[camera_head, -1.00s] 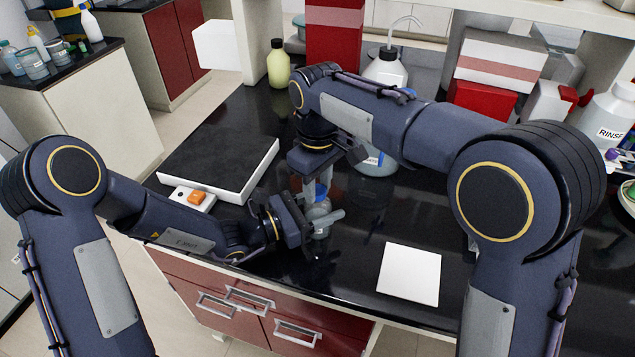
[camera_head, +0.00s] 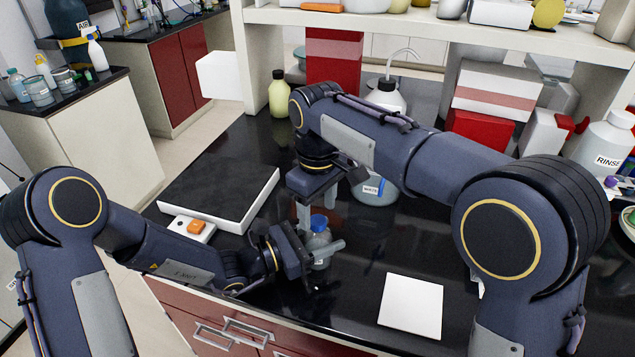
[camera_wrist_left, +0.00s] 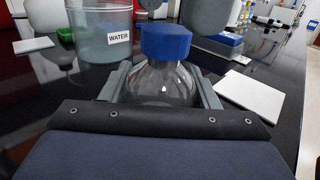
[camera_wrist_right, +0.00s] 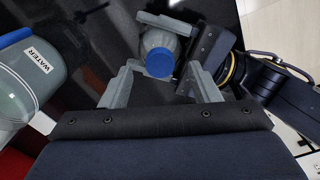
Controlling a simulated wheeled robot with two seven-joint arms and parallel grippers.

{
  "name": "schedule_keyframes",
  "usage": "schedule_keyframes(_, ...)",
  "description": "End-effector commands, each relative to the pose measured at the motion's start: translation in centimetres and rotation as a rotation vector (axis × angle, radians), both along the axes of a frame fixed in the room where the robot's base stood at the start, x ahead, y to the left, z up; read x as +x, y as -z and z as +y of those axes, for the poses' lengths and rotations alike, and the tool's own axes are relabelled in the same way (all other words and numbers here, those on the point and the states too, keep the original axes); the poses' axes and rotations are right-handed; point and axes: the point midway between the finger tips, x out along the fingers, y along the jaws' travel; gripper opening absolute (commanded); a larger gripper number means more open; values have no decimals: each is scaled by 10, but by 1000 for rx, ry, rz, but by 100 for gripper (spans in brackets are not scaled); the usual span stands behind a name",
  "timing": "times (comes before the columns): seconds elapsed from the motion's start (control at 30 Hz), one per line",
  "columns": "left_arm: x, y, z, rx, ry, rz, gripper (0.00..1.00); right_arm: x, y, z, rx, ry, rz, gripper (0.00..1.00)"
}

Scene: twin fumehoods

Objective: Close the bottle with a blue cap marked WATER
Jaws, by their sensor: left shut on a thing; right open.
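A small clear bottle (camera_head: 318,243) stands upright on the black bench, with a blue cap (camera_head: 319,222) seated on its neck. In the left wrist view the cap (camera_wrist_left: 166,43) looks level on the bottle (camera_wrist_left: 160,85). I see no label on this bottle. My left gripper (camera_head: 322,260) is shut around the bottle's body from the left. My right gripper (camera_head: 318,204) points down above the cap, open and empty. In the right wrist view the cap (camera_wrist_right: 160,62) lies just beyond the spread fingers.
A black-topped white plate device (camera_head: 220,180) with an orange switch (camera_head: 195,227) is at the left. A white square pad (camera_head: 411,306) lies at the front right. A yellowish bottle (camera_head: 279,93), red boxes and a RINSE bottle (camera_head: 603,145) stand further back.

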Motion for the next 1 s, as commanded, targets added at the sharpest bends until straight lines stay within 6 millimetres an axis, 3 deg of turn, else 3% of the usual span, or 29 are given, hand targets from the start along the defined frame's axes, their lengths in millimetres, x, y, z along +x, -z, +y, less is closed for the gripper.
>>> schedule_keyframes(0.2, 0, 0, 0, 0, 0, 0, 0, 1, -49, 1, 3, 0, -4, 56)
schedule_keyframes(0.4, 0, 0, 0, 0, 0, 0, 0, 1, -83, 1, 2, 0, -3, 56)
schedule_keyframes(0.6, 0, 0, 0, 0, 0, 0, 0, 0, -97, 0, 1, 0, -1, 56)
schedule_keyframes(0.87, 0, 0, 0, 0, 0, 0, 0, 0, -98, 0, 1, 0, 1, 56)
schedule_keyframes(0.9, 0, 0, 0, 0, 0, 0, 59, 0, -98, 0, 1, 0, 1, 56)
schedule_keyframes(1.0, 0, 0, 0, 0, 0, 0, 72, 0, -98, 0, 1, 0, 1, 56)
